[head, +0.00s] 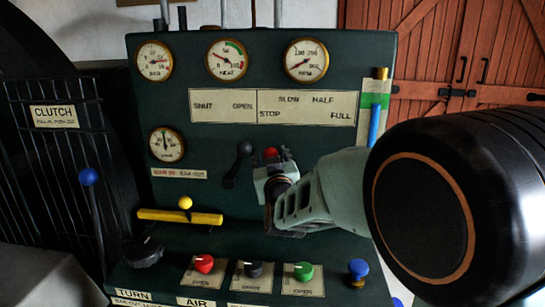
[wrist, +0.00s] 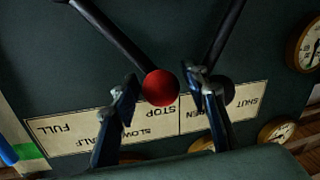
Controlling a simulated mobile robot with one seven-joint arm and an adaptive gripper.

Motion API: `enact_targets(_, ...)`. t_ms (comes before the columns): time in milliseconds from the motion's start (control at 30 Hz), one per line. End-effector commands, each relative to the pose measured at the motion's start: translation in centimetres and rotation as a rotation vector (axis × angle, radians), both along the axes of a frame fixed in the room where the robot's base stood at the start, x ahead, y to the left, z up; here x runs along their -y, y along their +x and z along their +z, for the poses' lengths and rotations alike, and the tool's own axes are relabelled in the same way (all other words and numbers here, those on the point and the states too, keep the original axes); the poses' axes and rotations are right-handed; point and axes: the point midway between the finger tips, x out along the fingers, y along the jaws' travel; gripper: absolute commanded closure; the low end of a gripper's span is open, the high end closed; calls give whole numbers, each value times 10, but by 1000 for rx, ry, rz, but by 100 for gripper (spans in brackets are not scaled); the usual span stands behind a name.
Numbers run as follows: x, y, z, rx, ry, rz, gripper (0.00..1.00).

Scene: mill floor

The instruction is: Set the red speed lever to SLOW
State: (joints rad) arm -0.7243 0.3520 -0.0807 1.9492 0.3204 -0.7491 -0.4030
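The red speed lever shows its round red knob (head: 271,152) just behind my gripper (head: 274,168) in the head view. In the wrist view, which is upside down, its dark shaft slants to the red knob (wrist: 161,88), beside the word STOP on the label plate (wrist: 75,133). My gripper (wrist: 160,82) is open, with one finger on each side of the knob. The knob looks close to the left finger, with a gap to the right one; contact cannot be told. The plate (head: 308,108) reads STOP, SLOW, HALF, FULL in the head view.
A black-knobbed lever (head: 244,148) stands close on the left, under SHUT and OPEN; in the wrist view its knob is partly behind my right finger. A yellow lever (head: 185,203) and several coloured knobs sit lower on the panel. A blue-knobbed clutch lever (head: 90,178) is far left.

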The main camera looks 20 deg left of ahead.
Motion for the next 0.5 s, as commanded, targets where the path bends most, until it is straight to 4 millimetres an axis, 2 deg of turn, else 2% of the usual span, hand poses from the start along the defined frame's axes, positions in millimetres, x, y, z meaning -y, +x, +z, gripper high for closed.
enact_targets(67, 0, 0, 0, 0, 0, 0, 70)
enact_targets(333, 0, 0, 0, 0, 0, 0, 100)
enact_targets(500, 0, 0, 0, 0, 0, 0, 100)
